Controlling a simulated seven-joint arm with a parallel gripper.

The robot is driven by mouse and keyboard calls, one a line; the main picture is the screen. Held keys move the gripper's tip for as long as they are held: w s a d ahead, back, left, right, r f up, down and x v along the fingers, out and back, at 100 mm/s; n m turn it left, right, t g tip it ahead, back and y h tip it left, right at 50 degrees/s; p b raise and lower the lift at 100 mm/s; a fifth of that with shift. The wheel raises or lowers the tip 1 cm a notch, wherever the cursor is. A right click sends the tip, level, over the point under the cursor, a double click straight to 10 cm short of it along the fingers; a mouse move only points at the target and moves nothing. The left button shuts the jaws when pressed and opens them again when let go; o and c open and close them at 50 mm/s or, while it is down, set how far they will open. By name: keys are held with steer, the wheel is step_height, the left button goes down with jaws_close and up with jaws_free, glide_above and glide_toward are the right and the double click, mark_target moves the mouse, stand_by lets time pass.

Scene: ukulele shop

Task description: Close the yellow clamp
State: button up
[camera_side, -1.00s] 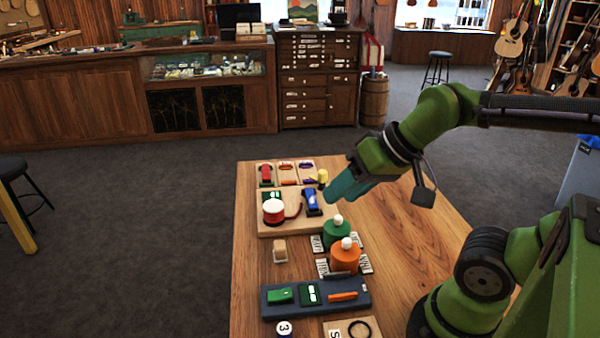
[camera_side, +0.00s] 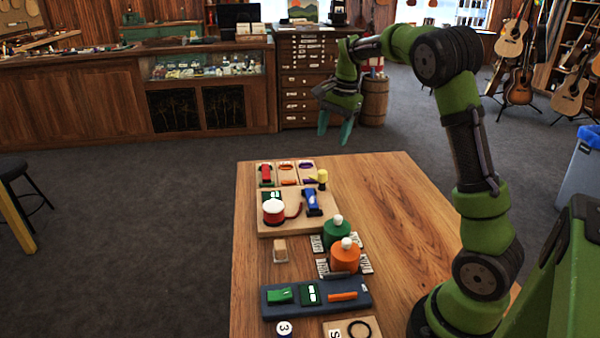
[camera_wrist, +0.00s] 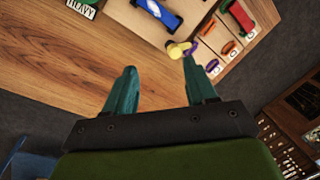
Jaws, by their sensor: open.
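The yellow clamp (camera_side: 321,176) appears as a small yellow piece at the right end of the back row of parts on the table; its shape is too small to tell whether it is open or closed. In the wrist view the yellow piece (camera_wrist: 176,51) lies just beyond my fingertips, toward the right finger, close to a purple piece (camera_wrist: 191,48). My gripper (camera_side: 335,132) is open and empty, raised above the far end of the table and pointing down. Its two teal fingers also show apart in the wrist view (camera_wrist: 159,75).
A red clamp (camera_side: 265,174) sits in the back row. A blue clamp (camera_side: 312,199) and a red-and-white round piece (camera_side: 273,211) are on a wooden board. Green (camera_side: 336,233) and orange (camera_side: 345,257) bottles stand nearer. The table's right side (camera_side: 400,195) is clear.

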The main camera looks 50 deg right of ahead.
mark_target(323, 171)
steer(key=w+d+r+m+g, duration=0.1)
steer(key=w+d+m+g, duration=0.1)
steer(key=w+d+m, duration=0.5)
steer(key=shift+m+h, duration=0.3)
steer(key=shift+m, duration=0.6)
steer(key=a+f, duration=0.1)
steer(key=f, duration=0.4)
steer(key=s+f, duration=0.1)
steer(key=f, duration=0.5)
steer(key=a+f, duration=0.1)
steer(key=f, duration=0.4)
steer(key=shift+s+a+f, duration=0.2)
steer(key=shift+a+f, duration=0.05)
steer(key=shift+a, duration=0.05)
jaws_close()
